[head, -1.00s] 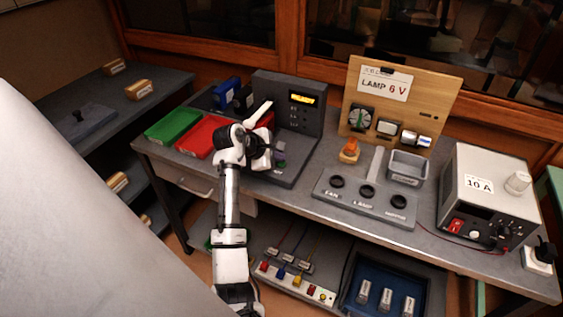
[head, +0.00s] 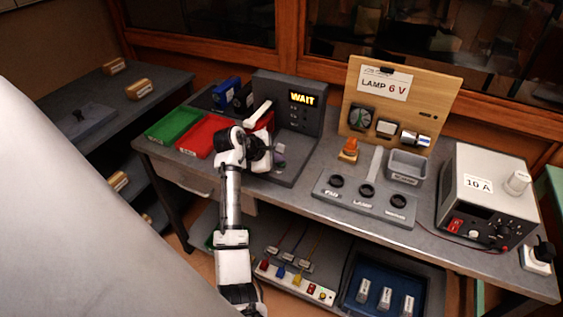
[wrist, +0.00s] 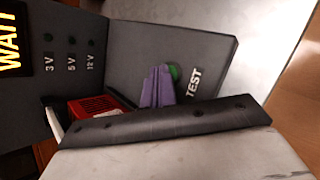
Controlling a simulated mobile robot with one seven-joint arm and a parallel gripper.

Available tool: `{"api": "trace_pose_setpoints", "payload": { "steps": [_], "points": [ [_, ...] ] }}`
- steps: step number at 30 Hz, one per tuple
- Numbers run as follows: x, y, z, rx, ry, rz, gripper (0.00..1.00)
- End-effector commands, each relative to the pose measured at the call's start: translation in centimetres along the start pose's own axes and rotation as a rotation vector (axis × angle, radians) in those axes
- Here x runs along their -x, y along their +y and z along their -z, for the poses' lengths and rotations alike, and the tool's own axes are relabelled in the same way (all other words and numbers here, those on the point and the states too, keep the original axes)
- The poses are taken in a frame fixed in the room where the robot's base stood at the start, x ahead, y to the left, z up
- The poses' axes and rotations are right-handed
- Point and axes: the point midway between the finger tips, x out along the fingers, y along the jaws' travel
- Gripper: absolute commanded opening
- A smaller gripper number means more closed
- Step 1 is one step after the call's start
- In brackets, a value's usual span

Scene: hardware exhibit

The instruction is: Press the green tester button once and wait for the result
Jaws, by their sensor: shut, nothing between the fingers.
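The dark grey tester (head: 314,123) stands at the back of the bench, and its display (head: 302,99) reads WAIT in yellow. The display also shows at the left of the wrist view (wrist: 10,40). The green button (wrist: 174,73) is on the tester's base, beside the label TEST, partly covered by my gripper. My gripper (wrist: 161,78) is shut and empty, its purple fingertips right at the button. I cannot tell whether they touch it. In the head view my gripper (head: 279,163) is over the tester's base, and the button is hidden.
A red tray (head: 203,136) and a green tray (head: 171,125) lie left of the tester. A red block (wrist: 95,107) sits close to the fingers. A lamp board (head: 432,84), switch panel (head: 367,203) and power supply (head: 490,175) stand to the right.

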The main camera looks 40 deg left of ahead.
Motion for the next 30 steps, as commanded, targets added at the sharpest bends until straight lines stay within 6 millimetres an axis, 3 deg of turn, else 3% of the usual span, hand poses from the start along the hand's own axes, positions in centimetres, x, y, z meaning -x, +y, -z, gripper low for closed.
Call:
{"api": "trace_pose_setpoints", "payload": {
  "steps": [30],
  "points": [
    [1.1,0.8,-0.9,0.0,0.0,0.002,0.0]
  ]
}}
